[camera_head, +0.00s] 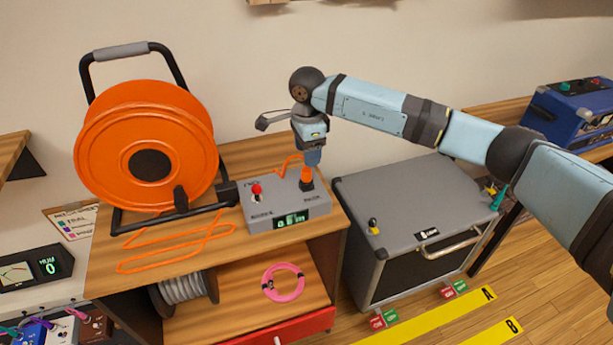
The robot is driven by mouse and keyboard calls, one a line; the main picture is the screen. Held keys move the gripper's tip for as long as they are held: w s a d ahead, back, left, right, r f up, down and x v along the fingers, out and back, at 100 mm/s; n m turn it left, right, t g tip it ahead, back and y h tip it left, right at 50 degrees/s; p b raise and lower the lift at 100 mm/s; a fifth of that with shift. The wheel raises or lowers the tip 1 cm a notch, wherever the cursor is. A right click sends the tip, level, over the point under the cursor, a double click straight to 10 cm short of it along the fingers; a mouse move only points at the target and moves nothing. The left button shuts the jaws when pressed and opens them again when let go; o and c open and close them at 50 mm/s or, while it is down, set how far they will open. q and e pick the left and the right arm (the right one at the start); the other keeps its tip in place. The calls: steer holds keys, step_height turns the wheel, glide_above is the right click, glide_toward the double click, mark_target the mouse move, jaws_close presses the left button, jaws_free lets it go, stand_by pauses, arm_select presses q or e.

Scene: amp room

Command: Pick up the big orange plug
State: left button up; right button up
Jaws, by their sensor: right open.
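The big orange plug (306,175) stands upright in a socket on top of a grey box (290,213) with a red-tipped switch and a green display. An orange cable runs from the plug's left side. My right gripper (312,158) points down directly over the plug, with its fingertips at or just above the plug's top. The jaws are open; whether they touch the plug cannot be told from this angle. My left gripper is not in view.
An orange cable reel (148,145) stands left of the box, with loose cable before it. A grey amp cabinet (410,205) is close on the right. A pink cable coil (283,282) lies on the lower shelf. A blue amp (572,112) sits far right.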

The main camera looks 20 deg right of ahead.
mark_target(306, 170)
steer(key=shift+s+a+f, duration=0.15)
steer(key=shift+f, duration=1.35)
steer(key=shift+s+a+f, duration=0.1)
steer(key=shift+f, duration=1.4)
steer(key=c, duration=1)
steer(key=shift+r, duration=0.1)
